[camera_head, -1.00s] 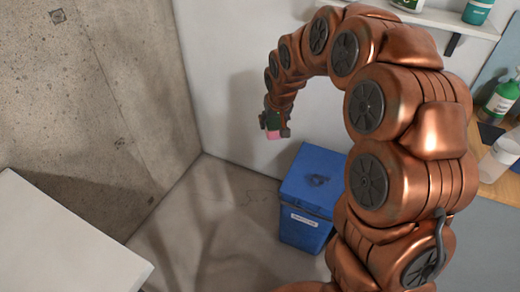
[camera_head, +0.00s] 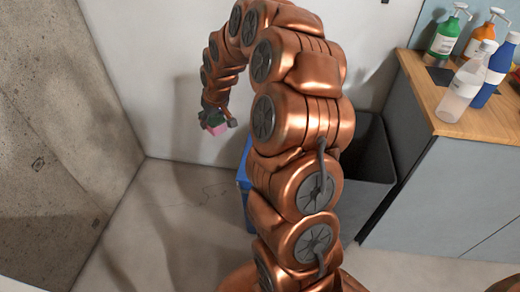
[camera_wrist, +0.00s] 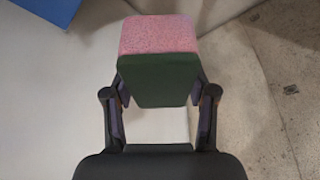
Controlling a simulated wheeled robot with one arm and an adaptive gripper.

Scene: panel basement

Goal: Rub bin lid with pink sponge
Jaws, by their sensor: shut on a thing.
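The pink sponge (camera_wrist: 156,36) has a dark green layer and sits between the two fingers of my gripper (camera_wrist: 160,100) in the wrist view. My gripper is shut on it. In the head view the sponge (camera_head: 216,129) hangs in the air from my gripper (camera_head: 216,120), left of the blue bin. The blue bin (camera_head: 243,185) stands on the floor and is mostly hidden behind my arm. A blue corner (camera_wrist: 48,10), likely the bin, shows at the top left of the wrist view, apart from the sponge. The lid's top is mostly hidden in the head view.
A dark grey open bin (camera_head: 368,165) stands right of my arm. A cabinet with a wooden top (camera_head: 420,80) holds several bottles at the right. Walls meet in a corner at the left. The floor (camera_head: 180,215) left of the blue bin is clear.

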